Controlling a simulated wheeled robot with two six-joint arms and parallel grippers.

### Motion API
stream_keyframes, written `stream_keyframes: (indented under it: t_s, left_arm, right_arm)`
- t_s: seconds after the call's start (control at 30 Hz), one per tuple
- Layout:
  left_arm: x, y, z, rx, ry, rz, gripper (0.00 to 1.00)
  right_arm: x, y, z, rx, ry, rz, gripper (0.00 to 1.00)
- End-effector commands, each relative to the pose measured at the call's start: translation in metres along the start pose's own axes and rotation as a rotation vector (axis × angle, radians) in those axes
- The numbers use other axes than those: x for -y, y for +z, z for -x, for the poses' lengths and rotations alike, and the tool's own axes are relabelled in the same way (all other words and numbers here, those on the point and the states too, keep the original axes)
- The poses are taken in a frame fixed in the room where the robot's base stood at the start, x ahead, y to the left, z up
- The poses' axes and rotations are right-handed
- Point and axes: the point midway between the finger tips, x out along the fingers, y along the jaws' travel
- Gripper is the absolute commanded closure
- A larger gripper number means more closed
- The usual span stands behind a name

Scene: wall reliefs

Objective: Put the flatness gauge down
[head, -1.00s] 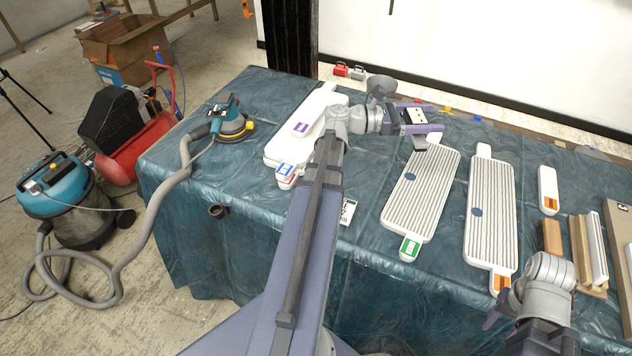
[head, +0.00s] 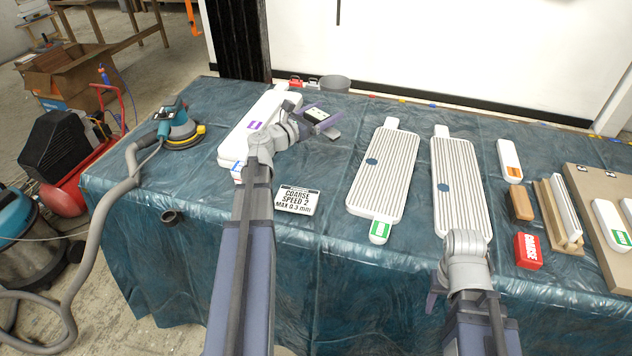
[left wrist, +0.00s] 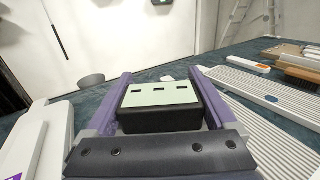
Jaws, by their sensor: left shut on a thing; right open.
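The flatness gauge is a small black block with a pale green top bearing dark slots. It sits between the purple fingers of my left gripper (left wrist: 165,105) in the left wrist view, where the gauge (left wrist: 160,97) faces the camera. In the head view my left gripper (head: 322,120) holds the gauge (head: 314,114) over the back of the table, between the stacked white boards and a ribbed panel. Whether the gauge touches the cloth is unclear. My right gripper (head: 433,302) is at the front edge, mostly hidden by its own wrist; no held object shows.
White boards (head: 240,138) lie left of the gauge; two ribbed panels (head: 378,175) (head: 458,185) lie right. A sander (head: 180,130) stands at left, a red block (head: 527,251) at right. Bare cloth (head: 335,165) lies between card and panel.

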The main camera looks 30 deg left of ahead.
Motion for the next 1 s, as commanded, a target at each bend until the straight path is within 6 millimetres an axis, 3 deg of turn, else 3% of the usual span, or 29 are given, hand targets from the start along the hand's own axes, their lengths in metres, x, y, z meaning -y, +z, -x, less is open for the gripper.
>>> stream_keyframes:
  t_s: [0.03,0.1,0.53,0.9,1.0]
  left_arm:
    - [-0.005,-0.018,-0.005,0.0,0.028,0.0,0.75]
    - [-0.011,-0.026,-0.01,0.0,0.062,0.0,0.75]
    - [-0.02,-0.039,-0.015,0.0,0.117,0.0,0.75]
    - [-0.02,-0.092,-0.015,0.0,0.116,0.0,0.75]
    - [-0.02,-0.098,-0.015,0.0,0.115,0.0,0.75]
  right_arm:
    - [0.002,-0.001,-0.018,0.0,0.0,0.0,0.5]
    - [0.003,-0.002,-0.026,0.0,0.0,0.0,0.5]
    - [0.004,-0.002,-0.039,0.0,0.0,0.0,0.5]
    - [0.009,-0.005,-0.091,0.0,0.0,0.0,0.5]
    - [0.009,-0.006,-0.098,0.0,0.0,0.0,0.5]
